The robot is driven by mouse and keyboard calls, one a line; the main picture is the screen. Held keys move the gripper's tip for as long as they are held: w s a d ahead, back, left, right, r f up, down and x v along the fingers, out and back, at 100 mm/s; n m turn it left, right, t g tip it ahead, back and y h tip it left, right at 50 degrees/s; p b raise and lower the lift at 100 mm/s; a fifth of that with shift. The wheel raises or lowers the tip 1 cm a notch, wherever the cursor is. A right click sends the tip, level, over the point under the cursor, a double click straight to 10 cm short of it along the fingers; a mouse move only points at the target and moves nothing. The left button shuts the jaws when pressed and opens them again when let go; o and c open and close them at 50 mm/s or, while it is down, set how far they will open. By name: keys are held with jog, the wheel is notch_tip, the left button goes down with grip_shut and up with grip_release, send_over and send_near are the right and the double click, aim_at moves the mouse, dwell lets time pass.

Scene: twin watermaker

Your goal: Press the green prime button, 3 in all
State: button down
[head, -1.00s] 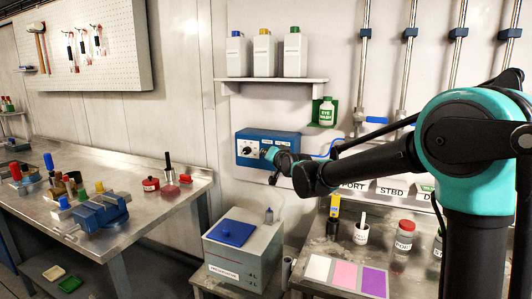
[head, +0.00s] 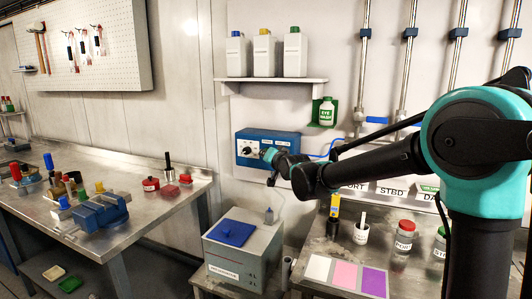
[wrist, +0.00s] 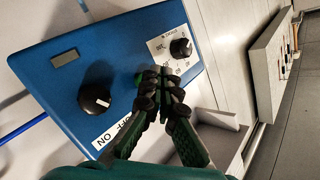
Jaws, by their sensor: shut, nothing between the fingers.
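The blue control box (head: 257,138) is on the back wall, and its face fills much of the wrist view (wrist: 110,52). The face bears a large black knob (wrist: 95,98), a smaller knob (wrist: 181,47) on a white dial plate and a small display (wrist: 65,57). My gripper (wrist: 160,80) is shut and empty, with its fingertips over the face between the two knobs. A small green patch (wrist: 138,79) shows beside the fingertips; it may be the green prime button, mostly hidden. I cannot tell whether the fingertips touch it. In the head view my gripper (head: 270,154) is at the box's front.
A shelf (head: 270,81) with several bottles is above the box. A grey machine with a blue lid (head: 233,232) stands below it. Labelled jars (head: 404,235) stand on the right bench. A blue vise (head: 100,210) is on the left bench.

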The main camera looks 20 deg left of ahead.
jog(key=shift+s, duration=0.1)
jog(key=shift+s+a, duration=0.2)
jog(key=shift+s, duration=2.2)
dwell(0.4)
jog(key=s, duration=0.3)
jog(key=shift+s+a, duration=0.15)
jog(key=shift+s, duration=0.25)
jog(key=shift+w, duration=0.15)
jog(key=w, duration=0.8)
jog(key=shift+w+d, duration=0.3)
jog(key=shift+d, duration=0.05)
jog(key=shift+w, duration=0.15)
dwell(1.3)
jog(key=shift+w, duration=0.25)
